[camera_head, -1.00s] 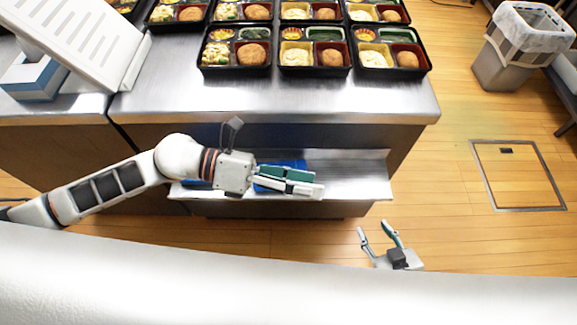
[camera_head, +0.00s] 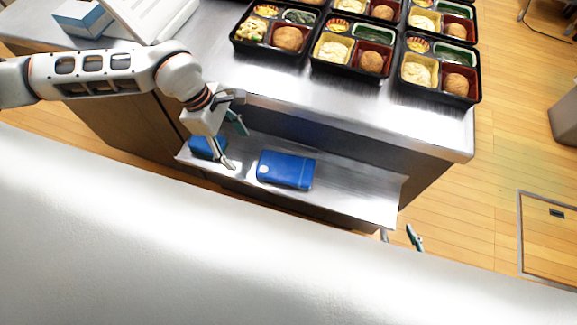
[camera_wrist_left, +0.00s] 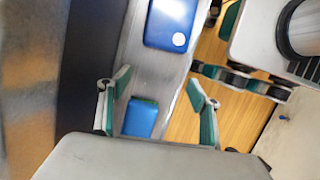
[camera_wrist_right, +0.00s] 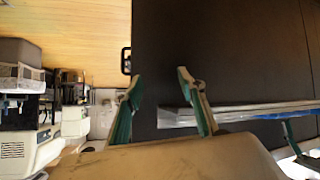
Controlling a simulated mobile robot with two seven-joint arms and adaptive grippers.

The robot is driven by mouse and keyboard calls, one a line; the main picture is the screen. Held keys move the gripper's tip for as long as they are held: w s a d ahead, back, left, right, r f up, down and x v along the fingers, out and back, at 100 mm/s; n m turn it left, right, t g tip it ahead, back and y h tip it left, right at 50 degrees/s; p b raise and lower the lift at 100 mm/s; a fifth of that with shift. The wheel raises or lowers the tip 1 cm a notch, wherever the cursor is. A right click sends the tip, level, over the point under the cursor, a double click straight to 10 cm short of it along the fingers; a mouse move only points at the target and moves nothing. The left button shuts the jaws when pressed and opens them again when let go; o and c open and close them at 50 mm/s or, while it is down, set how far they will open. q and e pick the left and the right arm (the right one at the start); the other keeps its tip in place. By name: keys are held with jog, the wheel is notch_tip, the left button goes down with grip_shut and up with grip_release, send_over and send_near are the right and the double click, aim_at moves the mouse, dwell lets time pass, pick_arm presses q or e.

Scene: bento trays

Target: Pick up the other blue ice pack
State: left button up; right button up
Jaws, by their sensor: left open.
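One blue ice pack (camera_head: 287,170) lies flat on the low metal shelf; it also shows at the top of the left wrist view (camera_wrist_left: 172,22). A second blue ice pack (camera_head: 203,148) lies further left on the shelf, partly hidden by my left gripper (camera_head: 231,145). In the left wrist view this second pack (camera_wrist_left: 140,118) appears between the open fingers of my left gripper (camera_wrist_left: 159,82), which holds nothing. My right gripper (camera_head: 400,237) is open and empty off the shelf's right end, mostly hidden in the head view; its spread fingers show in the right wrist view (camera_wrist_right: 160,78).
The metal counter (camera_head: 300,95) stands above and behind the low shelf (camera_head: 350,195), its front edge overhanging. Several black bento trays (camera_head: 436,88) with food stand on it. A white slotted rack (camera_head: 150,15) is at the back left.

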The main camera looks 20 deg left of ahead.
pick_arm(q)
send_over(285, 166)
jog(key=a, duration=0.2)
jog(key=shift+s, duration=0.1)
jog(key=shift+x, duration=2.6)
jog(key=shift+d+r, duration=0.1)
jog(key=shift+c, duration=0.3)
jog(key=c, duration=0.9)
